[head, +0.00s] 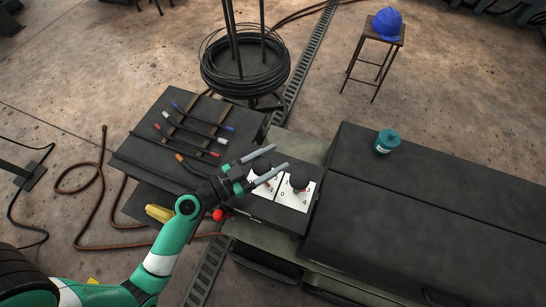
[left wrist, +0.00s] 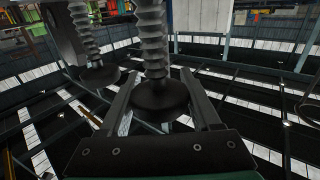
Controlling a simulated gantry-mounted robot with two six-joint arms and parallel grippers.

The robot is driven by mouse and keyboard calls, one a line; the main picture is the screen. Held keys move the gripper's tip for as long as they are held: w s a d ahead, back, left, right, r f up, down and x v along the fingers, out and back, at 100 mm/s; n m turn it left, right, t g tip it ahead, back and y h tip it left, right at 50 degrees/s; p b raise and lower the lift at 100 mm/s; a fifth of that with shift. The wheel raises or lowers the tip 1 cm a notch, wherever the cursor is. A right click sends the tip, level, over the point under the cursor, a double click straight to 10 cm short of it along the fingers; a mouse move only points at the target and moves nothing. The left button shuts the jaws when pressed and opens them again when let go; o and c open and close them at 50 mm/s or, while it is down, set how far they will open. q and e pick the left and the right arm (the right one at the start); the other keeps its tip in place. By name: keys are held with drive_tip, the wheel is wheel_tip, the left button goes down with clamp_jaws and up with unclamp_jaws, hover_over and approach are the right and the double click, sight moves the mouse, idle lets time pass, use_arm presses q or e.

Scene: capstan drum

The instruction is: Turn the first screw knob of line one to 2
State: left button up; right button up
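My left gripper (head: 279,156) is open, with one finger on each side of the left knob (head: 262,166). The right knob (head: 299,180) stands free beside it. In the left wrist view, a dark knob with a ribbed stem (left wrist: 160,98) sits between the spread fingers of my left gripper (left wrist: 160,74). The other knob (left wrist: 100,76) is to its left. I cannot tell whether the fingers touch the knob. Part of the plate's numbers is hidden. My right gripper is not in view.
A dark table (head: 150,150) with several coloured-handled rods lies left of the plate. A long dark cabinet (head: 430,215) with a teal canister (head: 387,141) is on the right. A wire coil (head: 245,78) and a stool with a blue helmet (head: 387,23) stand behind.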

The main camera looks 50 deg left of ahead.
use_arm(q)
drive_tip(key=c, duration=0.7)
drive_tip(key=shift+c, duration=0.2)
